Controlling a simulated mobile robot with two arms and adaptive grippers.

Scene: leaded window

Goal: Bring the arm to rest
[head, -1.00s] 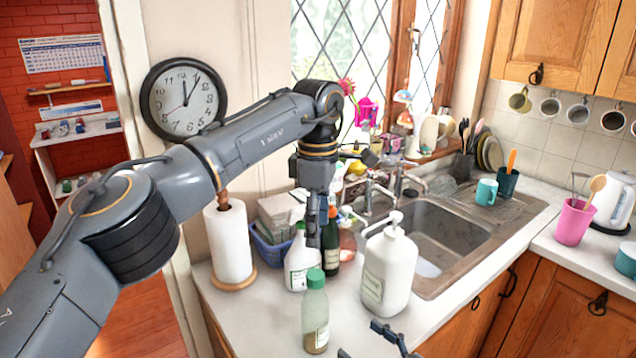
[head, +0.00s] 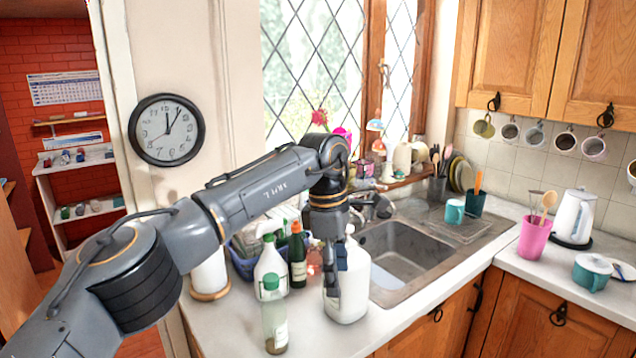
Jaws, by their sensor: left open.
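My left arm comes in from the left and reaches across the middle of the head view. Its gripper (head: 333,272) points down at the counter, in front of the large white pump bottle (head: 354,285) as seen from here. It is open with nothing seen between the fingers. I cannot tell whether it touches the bottle. My right gripper is not in view.
A green-capped bottle (head: 274,318), a white spray bottle (head: 270,268) and a dark bottle (head: 297,262) stand close by. The paper roll (head: 209,276) is partly behind my arm. The sink (head: 405,250) is to the right.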

